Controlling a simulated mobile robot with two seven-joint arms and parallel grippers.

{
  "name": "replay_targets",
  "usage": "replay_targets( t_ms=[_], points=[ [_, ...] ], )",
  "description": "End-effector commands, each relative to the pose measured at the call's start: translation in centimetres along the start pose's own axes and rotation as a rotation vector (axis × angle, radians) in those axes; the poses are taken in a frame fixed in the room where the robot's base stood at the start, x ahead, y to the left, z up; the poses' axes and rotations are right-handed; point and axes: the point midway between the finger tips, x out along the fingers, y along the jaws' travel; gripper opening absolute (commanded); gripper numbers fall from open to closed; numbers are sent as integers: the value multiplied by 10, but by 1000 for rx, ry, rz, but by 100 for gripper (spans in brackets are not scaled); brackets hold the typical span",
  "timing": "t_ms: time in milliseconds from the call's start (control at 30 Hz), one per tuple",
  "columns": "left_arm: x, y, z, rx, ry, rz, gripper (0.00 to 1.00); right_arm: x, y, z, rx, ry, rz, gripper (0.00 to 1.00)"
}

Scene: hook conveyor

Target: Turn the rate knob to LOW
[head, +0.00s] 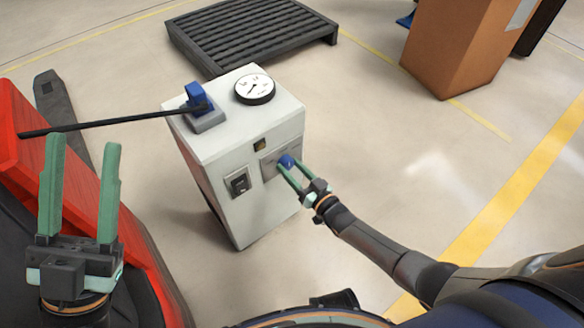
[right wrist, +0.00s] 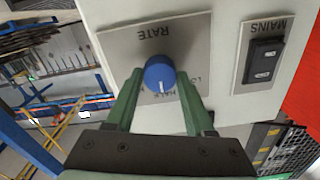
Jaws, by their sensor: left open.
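The blue rate knob (head: 286,161) is on the front panel of a white cabinet (head: 225,145). In the right wrist view the knob (right wrist: 160,74) has a white pointer line aimed down in the picture, toward partly hidden lettering that looks like HALF. Lettering beginning "LO" shows at its right, partly covered by a finger. The RATE label (right wrist: 153,31) appears upside down. My right gripper (right wrist: 160,88) has one fingertip on each side of the knob, very close; whether they touch it I cannot tell. My left gripper (head: 84,150) is open and empty, left of the cabinet.
A MAINS rocker switch (right wrist: 264,61) sits beside the rate panel. On the cabinet top are a dial gauge (head: 254,88) and a blue part (head: 196,95) with a long black rod reaching left. A red body (head: 120,220) stands at left. A dark pallet (head: 250,35) lies behind.

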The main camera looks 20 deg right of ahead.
Motion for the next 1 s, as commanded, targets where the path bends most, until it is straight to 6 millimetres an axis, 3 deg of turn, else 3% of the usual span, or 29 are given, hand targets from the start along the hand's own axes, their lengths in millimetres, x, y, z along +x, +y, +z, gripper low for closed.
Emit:
replay_targets(
  t_ms=[33, 467, 767, 1000],
  points=[
    [0, 0, 0, 1, 0, 1, 50, 0, 0, 0, 0, 0, 0, 47],
    [0, 0, 0, 2, 2, 2, 50, 0, 0, 0, 0, 0, 0, 0],
    [0, 0, 0, 2, 2, 1, 50, 0, 0, 0, -32, 0, 0, 0],
    [-1, 0, 1, 0, 2, 1, 50, -1, 0, 1, -161, -1, 1, 0]
  ],
)
